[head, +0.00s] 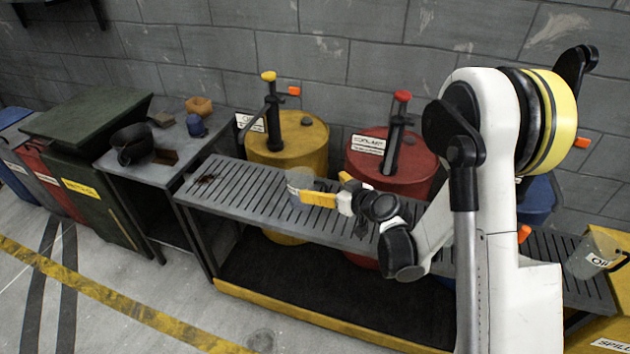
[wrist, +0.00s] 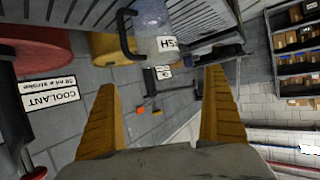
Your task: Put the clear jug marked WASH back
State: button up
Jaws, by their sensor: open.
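The clear jug (head: 297,181) stands on the slatted bench (head: 240,192) in front of the yellow drum. In the wrist view the jug (wrist: 150,40) is at the top, with a white label ending in "SH" and a dark handle on its left. My gripper (head: 322,188) is open beside the jug's right side, low over the bench. Its two yellow fingers are spread with nothing held between them in the wrist view (wrist: 160,82). The jug lies beyond the fingertips. The near finger covers part of the jug's lower side in the head view.
Behind the bench stand a yellow drum (head: 300,140) and a red drum (head: 398,165) with pumps; a blue drum (head: 537,195) is partly hidden by my arm. A second jug (head: 590,258), marked OIL, stands far right. A side table (head: 180,140) and bins are at left. The bench's left end is mostly clear.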

jog(key=s+d+r+m+g+h, duration=0.1)
jog(key=s+d+r+h, duration=0.15)
jog(key=s+r, duration=0.35)
jog(key=s+d+r+m+g+h, duration=0.1)
jog(key=s+d+r+m, duration=0.15)
jog(key=s+r, duration=0.3)
jog(key=s+d+r+m+g+h, duration=0.1)
jog(key=s+d+h, duration=0.1)
jog(key=s+d, duration=0.3)
jog(key=s+d+r+m+g+h, duration=0.1)
jog(key=s+d, duration=0.4)
jog(key=s, duration=0.8)
jog(key=shift+s+r+m+h, duration=0.4)
jog(key=shift+r+m+h, duration=0.15)
jog(key=shift+r+h, duration=0.1)
